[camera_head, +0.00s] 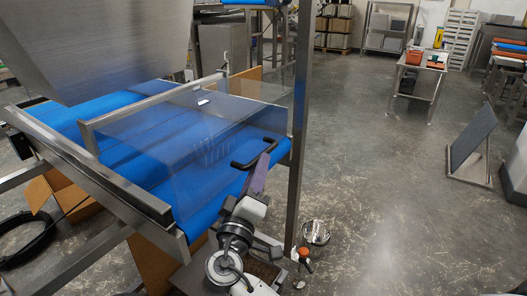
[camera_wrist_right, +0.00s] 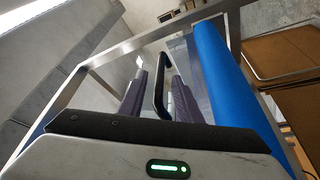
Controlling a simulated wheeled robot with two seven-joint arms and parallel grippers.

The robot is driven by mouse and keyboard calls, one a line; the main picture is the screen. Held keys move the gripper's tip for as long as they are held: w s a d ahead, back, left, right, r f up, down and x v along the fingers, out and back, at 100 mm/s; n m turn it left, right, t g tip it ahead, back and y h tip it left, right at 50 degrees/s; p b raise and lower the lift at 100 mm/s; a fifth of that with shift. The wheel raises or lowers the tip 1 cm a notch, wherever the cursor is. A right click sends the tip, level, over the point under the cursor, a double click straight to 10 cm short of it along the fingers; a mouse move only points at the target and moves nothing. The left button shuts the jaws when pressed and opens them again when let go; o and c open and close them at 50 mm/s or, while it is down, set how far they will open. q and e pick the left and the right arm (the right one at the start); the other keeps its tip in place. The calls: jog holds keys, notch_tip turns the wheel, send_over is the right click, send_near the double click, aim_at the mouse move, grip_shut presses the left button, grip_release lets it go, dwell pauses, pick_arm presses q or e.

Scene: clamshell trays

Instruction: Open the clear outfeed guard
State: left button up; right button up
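The clear outfeed guard (camera_head: 200,128) is a see-through panel with a metal bar along its upper edge. It sits over the blue conveyor belt, which shows through it. Its black handle (camera_head: 240,165) is at the near right side of the guard. My right gripper (camera_head: 266,158), with purple fingers, is at the handle. In the right wrist view the black handle (camera_wrist_right: 160,85) runs between the two fingers of the open right gripper (camera_wrist_right: 160,78), with gaps visible on both sides. My left gripper is not in view.
The blue belt (camera_head: 75,112) lies in a steel conveyor frame (camera_head: 95,180). A steel post (camera_head: 298,130) stands close to the right of my right gripper. A cardboard box (camera_head: 62,192) is below left. The grey floor (camera_head: 380,200) at right is largely clear.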

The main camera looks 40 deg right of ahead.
jog(key=p+x, duration=0.1)
jog(key=x, duration=0.4)
jog(key=shift+w+d, duration=0.3)
grip_shut()
